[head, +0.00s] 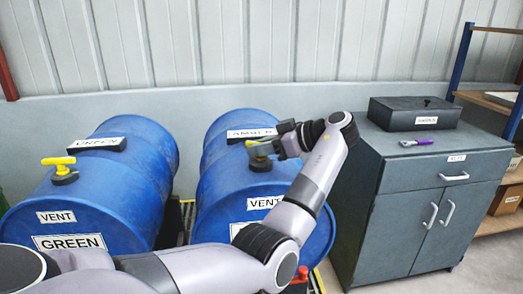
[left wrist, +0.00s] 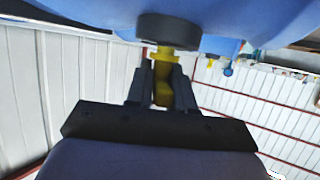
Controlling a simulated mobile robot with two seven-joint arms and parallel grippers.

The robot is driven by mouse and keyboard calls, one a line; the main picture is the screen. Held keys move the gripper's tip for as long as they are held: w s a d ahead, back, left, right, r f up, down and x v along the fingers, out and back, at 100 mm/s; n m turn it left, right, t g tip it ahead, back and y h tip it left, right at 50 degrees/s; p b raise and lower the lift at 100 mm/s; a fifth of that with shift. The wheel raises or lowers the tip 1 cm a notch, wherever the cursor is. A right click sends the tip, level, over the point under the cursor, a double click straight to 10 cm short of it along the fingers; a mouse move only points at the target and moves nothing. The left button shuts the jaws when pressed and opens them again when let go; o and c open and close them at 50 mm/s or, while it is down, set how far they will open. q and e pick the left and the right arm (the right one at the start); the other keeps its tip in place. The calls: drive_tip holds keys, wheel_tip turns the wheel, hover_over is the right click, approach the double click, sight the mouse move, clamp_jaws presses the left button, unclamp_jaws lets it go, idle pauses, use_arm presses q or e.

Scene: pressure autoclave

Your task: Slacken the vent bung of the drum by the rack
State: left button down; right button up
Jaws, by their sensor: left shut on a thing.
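Two blue drums lie side by side in the head view. The right drum (head: 225,192), nearer the rack, has a "VENT" label on its front and a label on top that seems to read "AMBER". Its vent bung (head: 260,163) has a dark round base and a yellow handle. My left gripper (head: 268,148) is shut on that handle, reaching in from the right side. In the left wrist view the gripper (left wrist: 162,88) has its fingers on both sides of the yellow handle (left wrist: 163,92), below the dark bung base (left wrist: 168,30). My right gripper is not in view.
The left drum (head: 140,200), labelled "GREEN", has its own yellow-handled bung (head: 60,168). A grey cabinet (head: 415,215) at the right bears a dark box (head: 412,113) and a purple object (head: 417,142). The rack (head: 462,60) stands at the far right.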

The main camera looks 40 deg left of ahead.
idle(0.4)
use_arm(q)
drive_tip(key=c, duration=1.1)
unclamp_jaws()
drive_tip(key=shift+a+f, duration=0.1)
drive_tip(key=shift+o, duration=0.2)
drive_tip(key=shift+b+v, duration=0.4)
drive_tip(key=shift+v, duration=3.2)
